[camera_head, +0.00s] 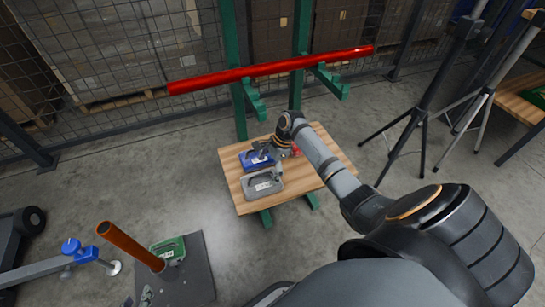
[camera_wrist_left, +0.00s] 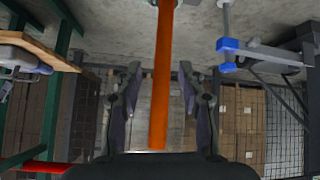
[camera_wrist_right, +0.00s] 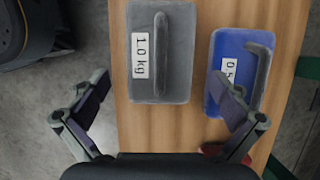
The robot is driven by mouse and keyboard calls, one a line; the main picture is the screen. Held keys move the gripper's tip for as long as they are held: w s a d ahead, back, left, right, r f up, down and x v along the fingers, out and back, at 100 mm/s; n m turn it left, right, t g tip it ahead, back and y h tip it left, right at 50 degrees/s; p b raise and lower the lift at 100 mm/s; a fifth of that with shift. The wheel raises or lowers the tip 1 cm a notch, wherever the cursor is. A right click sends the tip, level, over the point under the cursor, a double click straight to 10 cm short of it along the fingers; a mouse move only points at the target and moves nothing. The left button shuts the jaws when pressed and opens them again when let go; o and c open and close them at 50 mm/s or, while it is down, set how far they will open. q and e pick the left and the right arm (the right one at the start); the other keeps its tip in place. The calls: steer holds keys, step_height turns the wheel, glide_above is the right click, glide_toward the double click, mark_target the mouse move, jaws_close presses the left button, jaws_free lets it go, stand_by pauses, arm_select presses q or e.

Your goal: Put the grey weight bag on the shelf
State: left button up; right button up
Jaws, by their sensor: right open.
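The grey weight bag (camera_head: 265,185), labelled 1.0 kg, lies on the wooden shelf board (camera_head: 318,178) near its front left edge. It also shows in the right wrist view (camera_wrist_right: 178,80), with its handle up. My right gripper (camera_head: 268,154) is over the board near the bags. In the right wrist view my right gripper (camera_wrist_right: 162,85) is open and empty, its fingers spread either side of the grey bag's near end; contact cannot be told. My left gripper (camera_wrist_left: 160,72) is open and empty in the left wrist view; I cannot make it out in the head view.
A blue bag (camera_wrist_right: 233,75) lies right of the grey one; a red item (camera_head: 294,150) is partly hidden. A red bar (camera_head: 270,68) crosses green posts behind. An orange post (camera_head: 131,246) and green bag (camera_head: 168,249) stand on a dark plate at left. Tripods stand right.

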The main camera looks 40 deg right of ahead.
steer(key=shift+p+v, duration=0.4)
steer(key=shift+v, duration=0.35)
steer(key=p+v, duration=0.1)
steer(key=v, duration=0.2)
steer(key=shift+r+p, duration=0.25)
steer(key=shift+p, duration=0.15)
steer(key=shift+d+r, duration=0.2)
steer(key=shift+r, duration=0.05)
steer(key=s+a+f+n+t, duration=0.1)
steer(key=s+a+f+n, duration=0.6)
steer(key=s+a+n, duration=0.15)
arm_select(q)
steer(key=s+f+g, duration=0.2)
steer(key=s+g, duration=0.2)
steer(key=s, duration=0.3)
steer(key=shift+s+f+g, duration=0.15)
steer(key=shift+f+g, duration=0.2)
steer(key=shift+g, duration=0.05)
arm_select(e)
steer(key=s+a+n+t+h, duration=0.2)
steer(key=s+a+n+h, duration=0.1)
steer(key=s+n, duration=1)
steer(key=shift+s+a, duration=0.5)
steer(key=shift+a, duration=0.1)
steer(key=shift+f, duration=0.1)
